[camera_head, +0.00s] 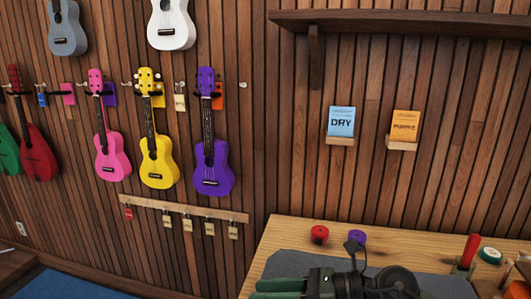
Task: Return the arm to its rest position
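A dark gripper with green fingers (262,291) shows at the bottom edge, over the grey mat on the workbench. I take it as my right gripper, since its arm parts lie to the right and its fingers point left. The fingers are partly cut off by the picture edge, so their gap cannot be judged. I see no object between them. My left gripper is not in view.
Ukuleles, including a purple one (212,170), hang on the slatted wall. A dark shelf (400,22) juts out above.

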